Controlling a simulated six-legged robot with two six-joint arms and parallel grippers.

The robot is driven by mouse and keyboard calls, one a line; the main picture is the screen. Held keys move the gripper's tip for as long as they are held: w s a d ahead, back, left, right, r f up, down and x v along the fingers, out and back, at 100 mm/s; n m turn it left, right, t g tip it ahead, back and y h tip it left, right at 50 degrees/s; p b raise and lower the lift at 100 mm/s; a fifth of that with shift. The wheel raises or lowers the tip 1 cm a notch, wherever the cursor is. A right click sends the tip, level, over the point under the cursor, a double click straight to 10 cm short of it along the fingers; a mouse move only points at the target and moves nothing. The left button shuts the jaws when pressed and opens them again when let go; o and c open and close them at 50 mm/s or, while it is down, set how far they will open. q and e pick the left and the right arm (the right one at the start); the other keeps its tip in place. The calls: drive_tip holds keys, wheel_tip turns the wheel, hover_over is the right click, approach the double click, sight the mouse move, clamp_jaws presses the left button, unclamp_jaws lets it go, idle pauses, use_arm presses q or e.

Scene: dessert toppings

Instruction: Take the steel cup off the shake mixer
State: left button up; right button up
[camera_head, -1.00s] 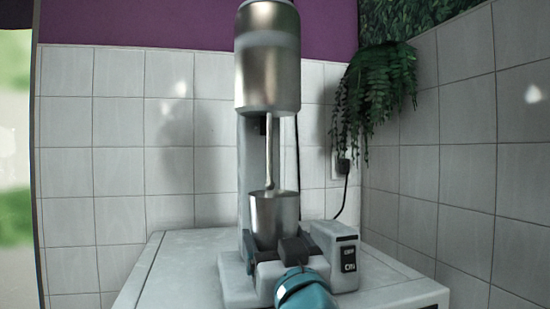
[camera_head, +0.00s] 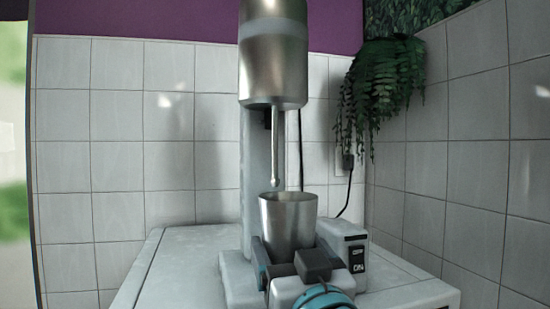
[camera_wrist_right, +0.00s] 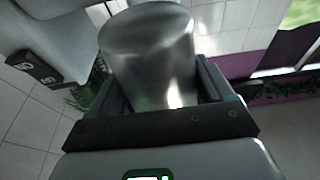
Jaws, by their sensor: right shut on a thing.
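The steel cup (camera_head: 288,222) is upright in front of the shake mixer (camera_head: 256,185), held by my right gripper (camera_head: 292,262). The gripper is shut on the cup, with a finger on each side of it. The cup's rim is below the tip of the mixer's spindle (camera_head: 278,150), which hangs clear above the cup. In the right wrist view the cup (camera_wrist_right: 150,55) sits between the two fingers. The cup's base is hidden behind the gripper in the head view. My left gripper is not in view.
The mixer stands on a white counter (camera_head: 185,262). Its switch box (camera_head: 345,245) is close to the right of the gripper. A hanging plant (camera_head: 383,90) and a power cord (camera_head: 347,190) are behind at the right. The counter's left side is bare.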

drive_tip(key=shift+s+d, duration=0.1)
drive_tip(key=shift+d, duration=0.1)
drive_tip(key=shift+s+d, duration=0.15)
drive_tip(key=shift+s, duration=0.05)
drive_tip(key=shift+s+d+r, duration=0.1)
drive_tip(key=shift+s, duration=0.5)
drive_tip(key=shift+s+d+r, duration=0.1)
drive_tip(key=shift+s, duration=0.5)
drive_tip(key=v, duration=0.2)
drive_tip(key=p+v, duration=0.1)
drive_tip(key=shift+d+r, duration=0.1)
drive_tip(key=shift+r, duration=0.2)
drive_tip(key=shift+s, duration=0.1)
